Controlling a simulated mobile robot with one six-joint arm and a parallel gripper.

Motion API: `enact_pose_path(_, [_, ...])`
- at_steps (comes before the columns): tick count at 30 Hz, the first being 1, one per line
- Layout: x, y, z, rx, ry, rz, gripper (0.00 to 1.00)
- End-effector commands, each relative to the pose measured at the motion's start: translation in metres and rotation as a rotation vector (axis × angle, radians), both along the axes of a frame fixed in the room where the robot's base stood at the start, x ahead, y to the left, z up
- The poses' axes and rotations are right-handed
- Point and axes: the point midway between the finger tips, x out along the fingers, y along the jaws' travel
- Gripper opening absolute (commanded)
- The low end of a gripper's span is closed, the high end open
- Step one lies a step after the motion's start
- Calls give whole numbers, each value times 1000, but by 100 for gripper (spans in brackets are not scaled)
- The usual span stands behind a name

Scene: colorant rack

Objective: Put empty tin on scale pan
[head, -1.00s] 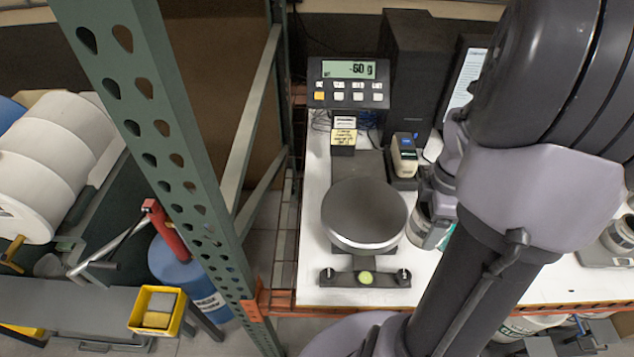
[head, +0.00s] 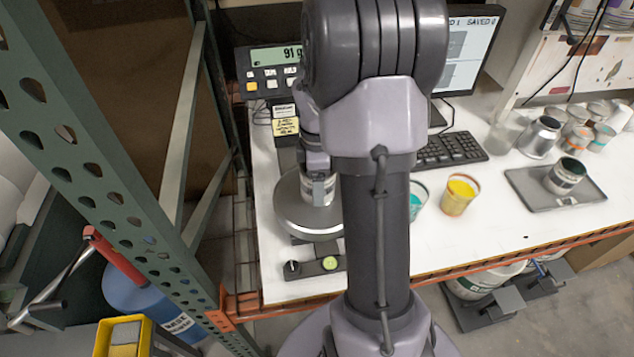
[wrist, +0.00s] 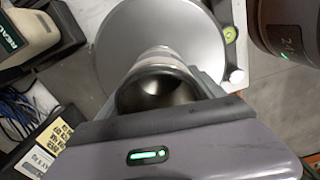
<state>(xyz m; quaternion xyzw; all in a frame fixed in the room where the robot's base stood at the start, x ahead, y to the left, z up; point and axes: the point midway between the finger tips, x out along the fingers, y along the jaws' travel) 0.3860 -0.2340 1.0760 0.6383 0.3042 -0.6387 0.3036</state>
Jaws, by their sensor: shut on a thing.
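The tin (head: 322,190) is a small can with a pale label band, over the round grey scale pan (head: 290,212). In the wrist view the tin (wrist: 155,95) shows a dark, empty-looking inside, and the pan (wrist: 115,55) lies right behind it. My gripper (wrist: 160,78) is shut on the tin, with a finger on each side. In the head view my arm covers most of the gripper and the right part of the pan. The tin looks upright and seems to touch the pan. The scale display (head: 275,57) reads 91 g, its right end hidden.
A green rack post (head: 110,170) stands left of the bench. A yellow cup (head: 459,195), a keyboard (head: 450,150) and a grey tray (head: 535,188) bearing a can (head: 565,176) are to the right. White bench top is free between cup and tray.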

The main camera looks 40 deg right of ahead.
Motion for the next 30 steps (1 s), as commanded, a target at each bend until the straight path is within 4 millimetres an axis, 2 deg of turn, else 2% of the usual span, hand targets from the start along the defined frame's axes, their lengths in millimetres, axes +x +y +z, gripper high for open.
enact_pose_path(7, [0, 0, -3, -1, -1, 0, 37])
enact_pose_path(8, [0, 0, -2, -1, -1, 0, 81])
enact_pose_path(11, [0, 0, -2, -1, -1, 0, 99])
enact_pose_path(19, [0, 0, -1, -1, -1, 0, 99])
enact_pose_path(22, [0, -1, 9, -1, -2, 0, 99])
enact_pose_path(30, [0, -1, 86, -3, -4, 0, 99])
